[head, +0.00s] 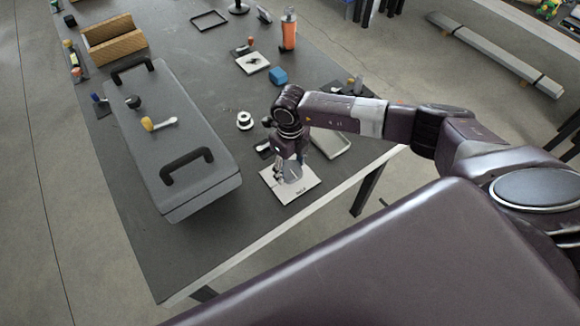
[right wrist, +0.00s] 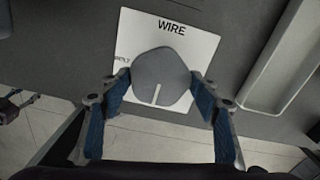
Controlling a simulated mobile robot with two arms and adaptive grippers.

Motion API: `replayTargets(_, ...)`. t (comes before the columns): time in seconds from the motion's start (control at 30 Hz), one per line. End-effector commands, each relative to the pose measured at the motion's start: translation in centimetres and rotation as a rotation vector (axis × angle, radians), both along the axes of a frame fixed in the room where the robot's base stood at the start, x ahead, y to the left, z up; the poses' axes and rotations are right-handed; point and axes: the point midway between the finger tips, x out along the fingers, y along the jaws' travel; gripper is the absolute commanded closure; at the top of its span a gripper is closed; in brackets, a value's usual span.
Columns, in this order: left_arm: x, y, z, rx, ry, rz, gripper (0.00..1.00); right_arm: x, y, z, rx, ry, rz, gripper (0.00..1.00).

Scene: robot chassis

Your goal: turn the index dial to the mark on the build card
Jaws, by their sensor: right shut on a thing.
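The index dial (right wrist: 160,75) is a grey rounded knob with a white pointer line, on a white square plate (right wrist: 205,45). The plate reads WIRE at the top of the right wrist view, with a small, partly hidden word at left. The pointer line faces the bottom of that view. My right gripper (right wrist: 157,90) has its blue-padded fingers on both sides of the dial, shut on it. In the head view my right gripper (head: 288,172) reaches down onto the plate (head: 303,188) near the table's front edge. A white card (head: 253,62) with dark print lies farther back; its mark is too small to read.
A large grey case (head: 150,110) with two black handles lies left of the plate. A grey tray (head: 332,145) is close at right. A white ring-shaped part (head: 245,121), a blue block (head: 278,76) and an orange bottle (head: 288,32) stand behind.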

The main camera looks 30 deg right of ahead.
Motion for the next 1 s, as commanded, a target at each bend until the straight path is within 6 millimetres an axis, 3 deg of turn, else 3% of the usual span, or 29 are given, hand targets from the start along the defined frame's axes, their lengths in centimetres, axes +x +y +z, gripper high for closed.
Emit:
replayTargets(0.37, 0.1, 0.0, -0.6, 0.0, -0.001, 0.0, 0.6, 0.0, 0.0, -0.1, 0.0, 0.0, -0.203, 0.68)
replayTargets(1.0, 0.1, 0.0, -1.6, 0.0, -0.001, 0.0, 0.6, 0.0, 0.1, 0.0, 0.0, 0.0, -0.807, 0.68)
